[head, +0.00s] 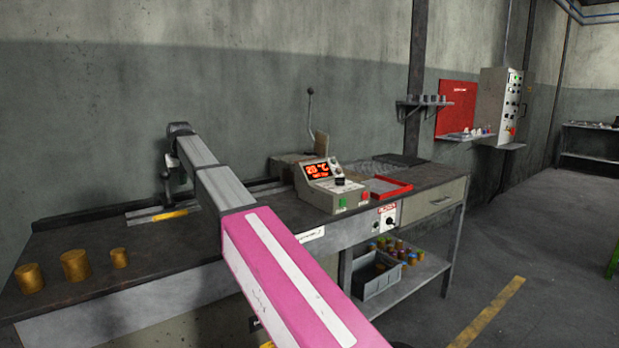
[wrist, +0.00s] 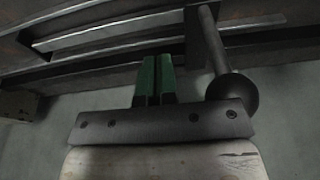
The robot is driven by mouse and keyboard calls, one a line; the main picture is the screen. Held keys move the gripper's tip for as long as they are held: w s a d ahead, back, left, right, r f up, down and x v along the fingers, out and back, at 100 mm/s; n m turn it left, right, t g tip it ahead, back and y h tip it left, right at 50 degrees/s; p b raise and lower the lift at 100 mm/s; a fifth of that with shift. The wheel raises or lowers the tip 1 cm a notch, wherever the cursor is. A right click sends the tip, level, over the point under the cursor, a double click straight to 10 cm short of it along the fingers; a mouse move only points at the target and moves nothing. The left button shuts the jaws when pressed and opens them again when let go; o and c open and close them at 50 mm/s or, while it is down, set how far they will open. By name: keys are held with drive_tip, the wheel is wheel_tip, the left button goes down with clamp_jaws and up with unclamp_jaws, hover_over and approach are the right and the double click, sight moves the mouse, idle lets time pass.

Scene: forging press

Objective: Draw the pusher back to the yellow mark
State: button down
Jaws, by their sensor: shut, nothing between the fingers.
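My gripper's green fingers (wrist: 154,80) are shut together and empty in the wrist view. Just right of them is what looks like the pusher, a dark upright plate (wrist: 201,38) with a rod ending in a black ball knob (wrist: 231,96). The fingers are beside the rod, not around it; a gap shows between them. The plate stands at the metal rail (wrist: 110,33). In the head view the yellow mark (head: 170,215) lies on the rail along the bench, below my wrist. My arm hides part of the rail there, and I cannot make out the pusher.
Three brass-coloured cylinders (head: 75,265) stand on the bench's left end. A control box (head: 330,186) with a red display and a red tray (head: 388,188) sit to the right. An upright lever (head: 310,110) stands behind the box. Open floor lies at the right.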

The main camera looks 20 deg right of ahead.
wheel_tip(320, 180, up, 11)
drive_tip(key=d, duration=0.2)
drive_tip(key=shift+w+d+r, duration=0.2)
drive_tip(key=shift+w, duration=0.1)
idle(0.9)
idle(0.4)
